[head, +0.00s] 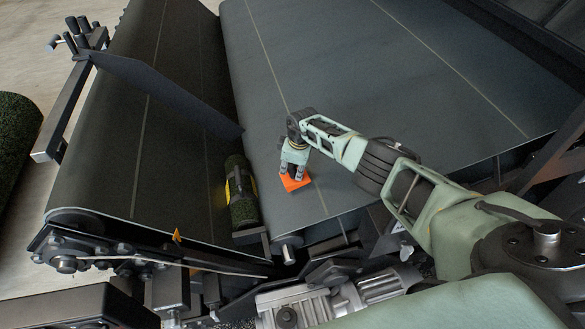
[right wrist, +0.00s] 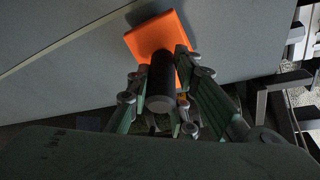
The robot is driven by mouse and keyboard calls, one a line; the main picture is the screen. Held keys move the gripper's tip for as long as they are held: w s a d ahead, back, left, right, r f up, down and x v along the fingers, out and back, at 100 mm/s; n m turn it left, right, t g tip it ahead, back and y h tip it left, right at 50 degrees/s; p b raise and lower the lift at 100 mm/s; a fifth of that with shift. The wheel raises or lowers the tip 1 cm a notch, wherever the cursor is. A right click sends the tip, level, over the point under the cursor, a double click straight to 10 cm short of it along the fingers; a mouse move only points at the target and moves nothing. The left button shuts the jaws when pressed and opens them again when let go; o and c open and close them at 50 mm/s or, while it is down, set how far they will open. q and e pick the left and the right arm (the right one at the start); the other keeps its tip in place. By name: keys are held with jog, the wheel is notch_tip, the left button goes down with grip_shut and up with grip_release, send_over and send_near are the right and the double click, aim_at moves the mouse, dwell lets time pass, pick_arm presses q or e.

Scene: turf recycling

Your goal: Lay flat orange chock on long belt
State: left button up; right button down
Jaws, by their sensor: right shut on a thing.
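The orange chock (head: 296,182) is a flat square block at the near end of the right-hand belt (head: 350,80). My right gripper (head: 291,174) is shut on it from above. In the right wrist view the chock (right wrist: 157,34) has a dark round handle (right wrist: 161,85) between the fingers. Its orange face is tilted in that picture, and a shadow falls on the belt beside it. I cannot tell whether the chock touches the belt. My left gripper is not in view.
A second dark belt (head: 110,160) slopes at the left. A green turf roll (head: 242,200) lies in the gap between the belts. Another turf roll (head: 16,145) is on the floor at far left. The right belt is bare behind the chock.

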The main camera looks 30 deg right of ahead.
jog(key=shift+b+x, duration=0.75)
jog(key=shift+x, duration=0.1)
jog(key=shift+s+f, duration=0.1)
jog(key=shift+s, duration=0.05)
jog(key=shift+f, duration=0.1)
jog(key=c, duration=1.9)
grip_release()
jog(key=o, duration=0.4)
jog(key=shift+o, duration=0.3)
jog(key=shift+s, duration=0.1)
jog(key=o, duration=0.3)
